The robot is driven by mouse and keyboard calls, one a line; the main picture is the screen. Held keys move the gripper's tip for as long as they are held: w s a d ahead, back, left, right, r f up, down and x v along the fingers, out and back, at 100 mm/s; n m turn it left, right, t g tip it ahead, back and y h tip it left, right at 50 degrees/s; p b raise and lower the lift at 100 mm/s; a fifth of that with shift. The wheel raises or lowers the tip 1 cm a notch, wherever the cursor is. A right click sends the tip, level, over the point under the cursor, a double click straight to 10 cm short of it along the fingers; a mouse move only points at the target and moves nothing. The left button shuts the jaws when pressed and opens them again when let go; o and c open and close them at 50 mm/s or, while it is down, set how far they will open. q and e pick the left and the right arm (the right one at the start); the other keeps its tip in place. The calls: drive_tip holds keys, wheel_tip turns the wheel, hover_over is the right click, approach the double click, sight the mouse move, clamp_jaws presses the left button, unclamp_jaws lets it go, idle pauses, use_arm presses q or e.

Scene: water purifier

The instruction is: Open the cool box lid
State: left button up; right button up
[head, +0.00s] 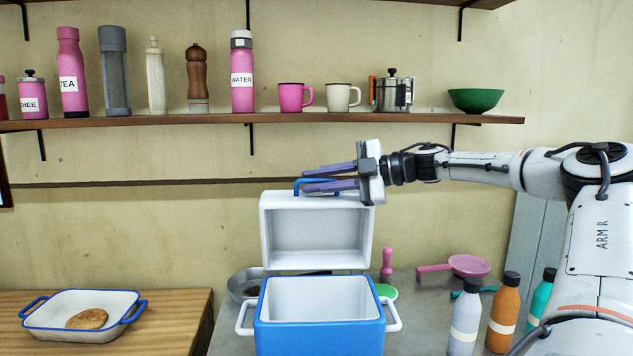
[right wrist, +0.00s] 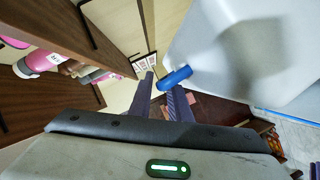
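The cool box is a blue body (head: 320,337) with a white inside, standing on the grey counter. Its white lid (head: 277,231) is swung up and stands about upright at the back, so the box is open. A blue handle (head: 300,182) is on the lid's top edge and also shows near my fingertips in the right wrist view (right wrist: 175,77). My right gripper (head: 308,180) has its two purple fingers apart at the handle, above the lid. The fingers overlap the handle in the picture; I cannot tell whether they touch it. My left gripper is not in view.
A wall shelf (head: 215,119) with bottles, mugs, a pot and a green bowl (head: 476,99) runs above the gripper. Several bottles stand right of the box, with a pink pan (head: 468,265) behind. A white dish (head: 70,303) with bread sits at left.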

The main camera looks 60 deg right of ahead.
drive_tip(key=b+v, duration=0.2)
drive_tip(key=v, duration=0.7)
drive_tip(key=shift+s+d, duration=0.1)
drive_tip(key=shift+s, duration=0.1)
drive_tip(key=shift+s+r, duration=0.15)
drive_tip(key=shift+s, duration=0.25)
